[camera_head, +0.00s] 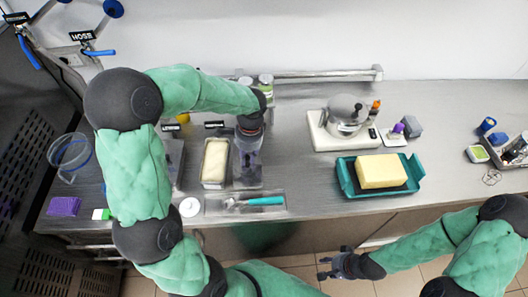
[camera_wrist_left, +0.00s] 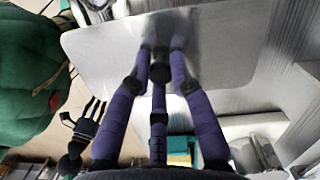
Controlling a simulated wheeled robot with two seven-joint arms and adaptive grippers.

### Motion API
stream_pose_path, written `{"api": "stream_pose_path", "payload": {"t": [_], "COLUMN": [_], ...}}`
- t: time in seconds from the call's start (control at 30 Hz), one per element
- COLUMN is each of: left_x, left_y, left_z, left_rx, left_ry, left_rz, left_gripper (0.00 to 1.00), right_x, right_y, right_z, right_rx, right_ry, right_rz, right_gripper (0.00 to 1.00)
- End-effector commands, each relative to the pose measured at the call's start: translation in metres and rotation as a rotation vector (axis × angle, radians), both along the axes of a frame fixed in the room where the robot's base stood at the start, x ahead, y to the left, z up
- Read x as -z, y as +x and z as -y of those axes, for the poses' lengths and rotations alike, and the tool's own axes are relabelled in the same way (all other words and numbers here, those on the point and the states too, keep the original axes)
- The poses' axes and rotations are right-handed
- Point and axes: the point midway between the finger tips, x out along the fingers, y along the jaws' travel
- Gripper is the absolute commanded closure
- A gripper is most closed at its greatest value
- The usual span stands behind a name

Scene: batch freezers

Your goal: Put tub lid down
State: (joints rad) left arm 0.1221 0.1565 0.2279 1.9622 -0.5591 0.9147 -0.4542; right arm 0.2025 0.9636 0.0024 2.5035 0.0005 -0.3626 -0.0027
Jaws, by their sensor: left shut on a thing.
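My left gripper (camera_head: 249,143) is over the counter, just right of an open white tub (camera_head: 214,160) filled with something pale. It is shut on the grey, flat tub lid, which shows large with rounded corners in the left wrist view (camera_wrist_left: 220,65). The purple fingers (camera_wrist_left: 160,65) meet at the lid's surface. In the head view the lid (camera_head: 247,173) appears as a grey panel below the gripper; whether it touches the counter I cannot tell. My right gripper (camera_head: 326,267) is in front of the counter, fingers spread and empty.
A shallow metal tray (camera_head: 215,207) with a teal-handled tool (camera_head: 262,201) lies at the front edge. A teal tray (camera_head: 347,178) holds a yellow block (camera_head: 381,171). A scale with a metal pot (camera_head: 345,115) stands behind.

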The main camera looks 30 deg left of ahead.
Motion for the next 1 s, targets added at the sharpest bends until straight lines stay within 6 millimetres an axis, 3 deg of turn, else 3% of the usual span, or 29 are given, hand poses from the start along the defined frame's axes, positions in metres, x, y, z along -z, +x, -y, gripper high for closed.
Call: {"api": "stream_pose_path", "payload": {"t": [0.4, 0.6, 1.0], "left_x": [0.037, 0.07, 0.094], "left_y": [0.074, 0.099, 0.119], "left_z": [-0.022, -0.03, -0.036], "left_rx": [0.0, 0.0, 0.001], "left_ry": [0.0, 0.0, 0.0], "left_rz": [-0.003, -0.003, -0.001], "left_gripper": [1.0, 1.0, 1.0], "right_x": [0.004, 0.008, 0.011], "right_y": [0.0, 0.0, 0.0], "right_z": [0.0, 0.0, 0.0], "right_rx": [0.0, 0.0, 0.0], "right_ry": [0.0, 0.0, 0.0], "right_rz": [0.0, 0.0, 0.0], "right_gripper": [0.6, 0.6, 0.6]}}
